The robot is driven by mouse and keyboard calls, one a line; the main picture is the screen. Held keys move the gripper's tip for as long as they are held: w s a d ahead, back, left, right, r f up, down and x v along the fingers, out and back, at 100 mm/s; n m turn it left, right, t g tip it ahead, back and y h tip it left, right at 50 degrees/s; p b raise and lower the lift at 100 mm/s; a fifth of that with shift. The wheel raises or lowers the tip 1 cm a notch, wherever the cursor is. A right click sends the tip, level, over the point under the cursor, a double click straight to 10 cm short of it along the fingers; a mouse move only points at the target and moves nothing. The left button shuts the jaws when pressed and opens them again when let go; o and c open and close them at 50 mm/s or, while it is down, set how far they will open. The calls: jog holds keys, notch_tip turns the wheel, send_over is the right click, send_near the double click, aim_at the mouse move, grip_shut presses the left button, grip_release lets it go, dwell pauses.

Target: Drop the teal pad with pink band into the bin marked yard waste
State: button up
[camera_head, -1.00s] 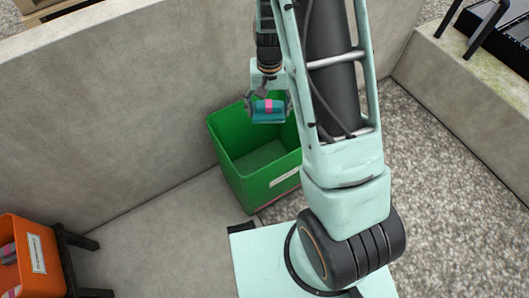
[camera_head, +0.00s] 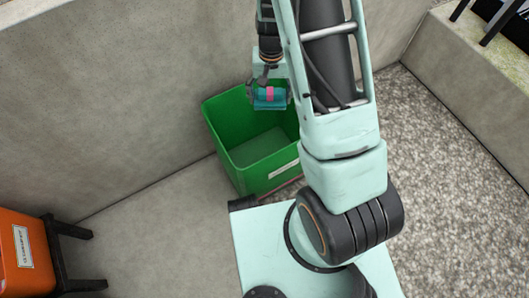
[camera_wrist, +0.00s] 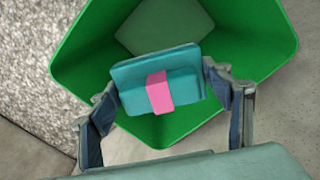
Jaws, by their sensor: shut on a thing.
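The teal pad with a pink band (camera_wrist: 185,85) is between the two fingers of my gripper (camera_wrist: 165,98) in the wrist view, which is shut on it. In the head view the pad (camera_head: 264,103) hangs in my gripper (camera_head: 270,96) over the back part of the green bin (camera_head: 222,150). The green bin (camera_wrist: 85,60) lies below and behind the pad in the wrist view, and its visible floor looks empty. A white label (camera_head: 284,170) is on the bin's front, but its words are too small to read.
An orange bin (camera_head: 12,258) with a white label stands on a dark stand at lower left. A concrete wall (camera_head: 110,110) runs behind the green bin. A low concrete ledge (camera_head: 460,110) is at right, with gravel ground beside it.

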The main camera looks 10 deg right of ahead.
notch_tip(320, 180, down, 2)
jog(key=shift+f+b, duration=0.15)
jog(key=shift+b, duration=0.4)
jog(key=o, duration=1.2)
notch_tip(320, 180, up, 12)
jog(key=shift+r, duration=0.1)
